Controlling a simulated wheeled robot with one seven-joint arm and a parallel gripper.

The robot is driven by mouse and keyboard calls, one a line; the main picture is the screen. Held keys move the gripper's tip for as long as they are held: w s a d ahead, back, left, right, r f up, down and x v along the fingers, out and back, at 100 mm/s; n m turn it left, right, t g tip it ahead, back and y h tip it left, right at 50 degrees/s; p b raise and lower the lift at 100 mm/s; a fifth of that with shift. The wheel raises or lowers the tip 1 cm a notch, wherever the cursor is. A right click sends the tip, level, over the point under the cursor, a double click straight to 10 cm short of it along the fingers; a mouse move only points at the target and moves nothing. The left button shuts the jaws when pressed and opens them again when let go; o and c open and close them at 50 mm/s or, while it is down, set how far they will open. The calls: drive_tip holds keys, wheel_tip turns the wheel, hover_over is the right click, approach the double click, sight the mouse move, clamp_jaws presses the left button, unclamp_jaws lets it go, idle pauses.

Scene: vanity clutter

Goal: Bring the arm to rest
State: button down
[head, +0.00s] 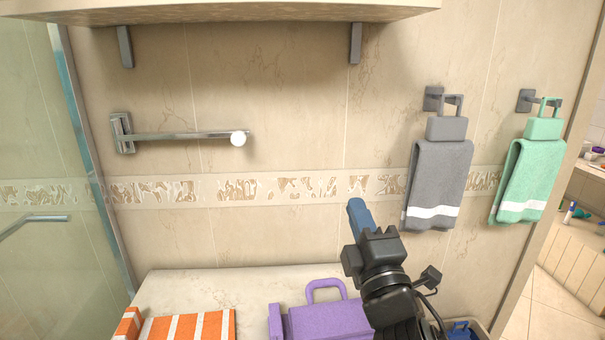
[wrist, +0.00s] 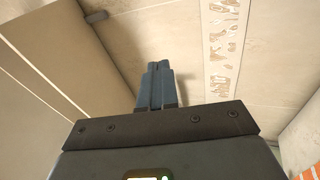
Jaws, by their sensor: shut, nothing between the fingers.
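My gripper (head: 357,208) is raised in front of the tiled wall, above the counter, right of the picture's middle in the head view. Its blue fingers point up and a little left. In the wrist view the two fingers of my gripper (wrist: 158,68) lie side by side, shut, with nothing between them. The fingers are apart from the wall shelf and the towels.
A shelf (head: 230,12) overhangs above. A metal bar (head: 185,135) sticks out at left. Grey (head: 437,180) and green (head: 525,180) towels hang at right. An orange-striped cloth (head: 190,326) and a purple handled item (head: 325,318) lie on the counter (head: 215,285).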

drive_tip(key=s+d+f+m+g, duration=0.2)
drive_tip(key=s+f+m, duration=0.2)
drive_tip(key=s+f, duration=0.55)
drive_tip(key=s+d+f+m+g, duration=0.1)
drive_tip(key=s+d+f+m, duration=0.2)
drive_tip(key=s+f, duration=0.65)
drive_tip(key=s+d+r+m+g+h, duration=0.1)
drive_tip(key=s+m, duration=0.4)
drive_tip(key=s, duration=0.9)
drive_tip(key=s+d+r+m+g+h+b, duration=0.1)
drive_tip(key=s+m, duration=0.5)
drive_tip(key=s, duration=0.8)
drive_tip(key=shift+d+r+g, duration=0.65)
drive_tip(key=shift+r+g, duration=0.1)
drive_tip(key=shift+g, duration=0.45)
